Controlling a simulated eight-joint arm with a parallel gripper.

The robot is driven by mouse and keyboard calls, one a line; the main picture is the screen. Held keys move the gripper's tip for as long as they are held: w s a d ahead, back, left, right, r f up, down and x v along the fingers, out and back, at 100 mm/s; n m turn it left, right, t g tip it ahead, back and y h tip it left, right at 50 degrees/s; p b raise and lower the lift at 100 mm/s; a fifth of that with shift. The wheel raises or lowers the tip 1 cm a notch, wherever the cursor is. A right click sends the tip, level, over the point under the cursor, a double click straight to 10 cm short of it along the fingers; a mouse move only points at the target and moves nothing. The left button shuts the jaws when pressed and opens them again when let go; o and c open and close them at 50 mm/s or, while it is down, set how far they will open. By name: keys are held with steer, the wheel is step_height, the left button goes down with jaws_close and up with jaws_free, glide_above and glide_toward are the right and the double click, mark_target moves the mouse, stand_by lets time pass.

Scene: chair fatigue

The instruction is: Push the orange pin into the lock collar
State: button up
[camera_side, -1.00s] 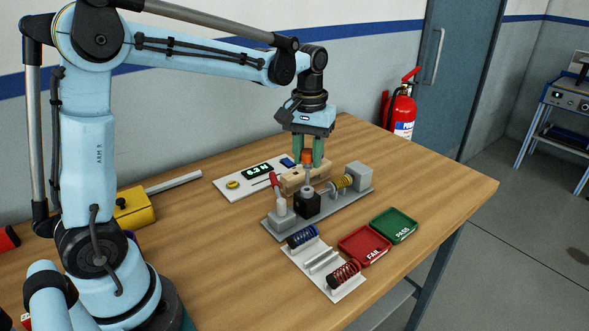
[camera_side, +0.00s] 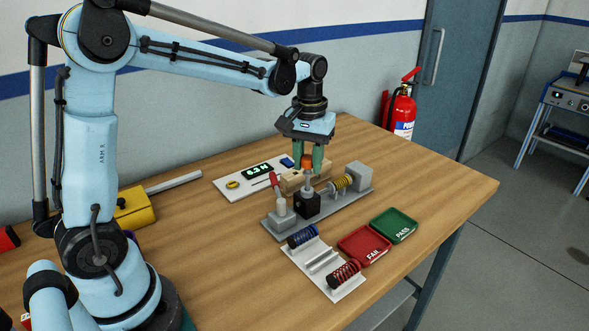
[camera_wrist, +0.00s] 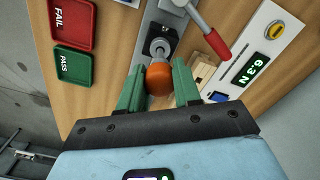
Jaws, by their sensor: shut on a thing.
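My gripper (camera_side: 309,172) is shut on the orange pin (camera_side: 308,164), with a green finger on each side of its orange knob. The knob also shows between the fingers in the wrist view (camera_wrist: 159,78). The lock collar, a black block with a grey ring on top (camera_side: 307,206), stands directly below the pin on the grey fixture. The collar also shows in the wrist view (camera_wrist: 158,46), just beyond the knob. The pin's lower end is too small to make out, and I cannot tell whether it enters the collar.
A red-handled clamp (camera_side: 276,186) stands left of the collar. A wooden block (camera_side: 291,181) sits behind. Red FAIL (camera_side: 350,239) and green PASS (camera_side: 388,214) trays and a spring rack (camera_side: 314,252) lie in front.

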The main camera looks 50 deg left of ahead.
mark_target(308, 174)
steer(key=shift+f, duration=1.95)
steer(key=o, duration=1.1)
steer(key=shift+c, duration=0.2)
step_height(308, 174, up, 12)
steer(key=shift+s+d+m+t, duration=0.25)
steer(key=shift+s+m+t, duration=0.05)
steer(key=shift+s, duration=0.2)
steer(key=s+d+f+m+t, duration=0.2)
steer(key=s+f+t, duration=0.1)
steer(key=s, duration=0.2)
steer(key=s+d+f+m+t, duration=0.2)
steer(key=s+f+m+t, duration=0.1)
steer(key=s, duration=0.3)
steer(key=shift+s+d+f+m+t, duration=0.15)
steer(key=shift+d+f+m+t, duration=0.1)
steer(key=shift+f+m+t, duration=0.05)
